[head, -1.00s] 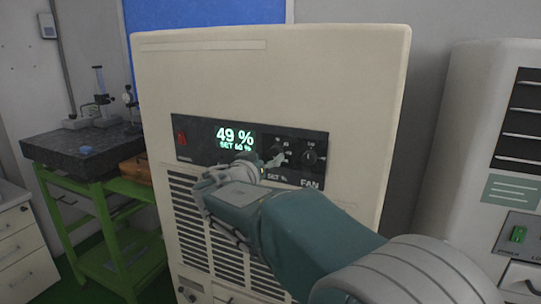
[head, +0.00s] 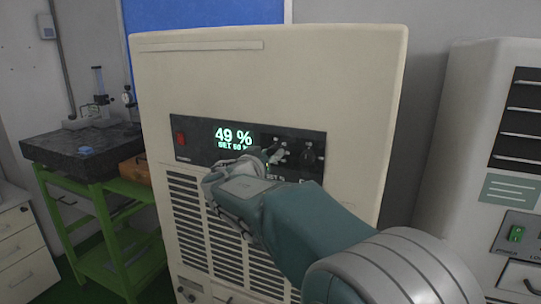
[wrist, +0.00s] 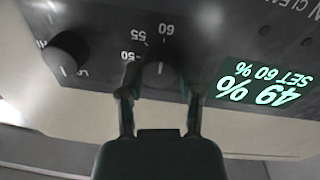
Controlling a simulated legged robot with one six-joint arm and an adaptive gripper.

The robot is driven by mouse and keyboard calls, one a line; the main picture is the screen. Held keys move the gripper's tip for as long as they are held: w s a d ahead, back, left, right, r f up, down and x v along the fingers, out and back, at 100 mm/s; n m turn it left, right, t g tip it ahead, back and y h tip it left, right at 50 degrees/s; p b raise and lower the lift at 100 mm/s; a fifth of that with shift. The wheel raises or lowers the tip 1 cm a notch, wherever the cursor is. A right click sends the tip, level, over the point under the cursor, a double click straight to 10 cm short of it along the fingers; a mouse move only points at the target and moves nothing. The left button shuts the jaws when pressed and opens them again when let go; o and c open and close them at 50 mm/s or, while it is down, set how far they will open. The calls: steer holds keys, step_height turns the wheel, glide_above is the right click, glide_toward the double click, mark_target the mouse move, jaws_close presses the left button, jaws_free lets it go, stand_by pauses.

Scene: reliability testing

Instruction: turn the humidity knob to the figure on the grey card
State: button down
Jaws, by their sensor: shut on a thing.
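The humidity knob (wrist: 160,76) is a dark round knob on the black control panel, with a white mark that points toward the printed 60 in the wrist view. The scale beside it shows 50, 55 and 60. My gripper (wrist: 160,96) is shut on this knob, one finger on each side. In the head view my gripper (head: 277,157) reaches the panel and partly hides the knob. The green display (head: 233,138) reads 49 %, and in the wrist view the display (wrist: 265,82) also reads SET 60 %. I see no grey card with a readable figure.
The fan knob (head: 310,157) sits close to the right of my gripper; it also shows in the wrist view (wrist: 66,55). A green-framed bench (head: 95,190) stands left, a second cabinet (head: 465,130) right.

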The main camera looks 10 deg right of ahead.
steer(key=n, duration=0.6)
steer(key=shift+w+f+n, duration=0.1)
steer(key=shift+f+n, duration=0.05)
steer(key=shift+n, duration=0.25)
steer(key=n, duration=0.3)
steer(key=shift+n, duration=0.4)
steer(key=n, duration=0.8)
steer(key=n+t+y, duration=0.1)
steer(key=n, duration=0.8)
steer(key=shift+f, duration=0.15)
steer(key=shift+n, duration=0.3)
